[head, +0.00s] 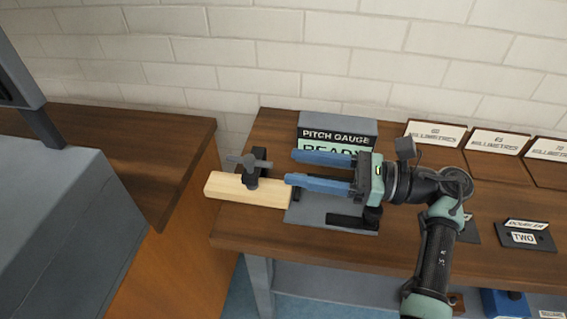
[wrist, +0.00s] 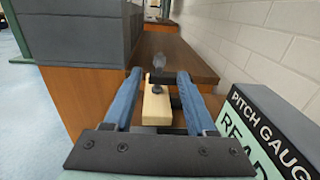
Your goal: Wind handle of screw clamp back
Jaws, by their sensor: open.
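The screw clamp (head: 259,163) is dark and stands over a pale wooden bar (head: 225,187) at the bench's left end. Its grey handle (head: 240,161) sits on top and points left in the head view. In the wrist view the handle (wrist: 161,76) shows beyond and between my fingertips, above the wooden bar (wrist: 157,108). My gripper (head: 289,168) has two blue fingers, level, pointing left at the clamp. It is open and empty, to the right of the handle and apart from it. The clamp's lower part is partly hidden.
The pitch gauge box (head: 337,124) stands close behind my gripper. A grey plate (head: 300,212) lies under it. Plaques reading millimetres (head: 435,133) and a TWO sign (head: 524,238) are to the right. A separate cabinet (head: 160,135) stands left across a gap; a brick wall is behind.

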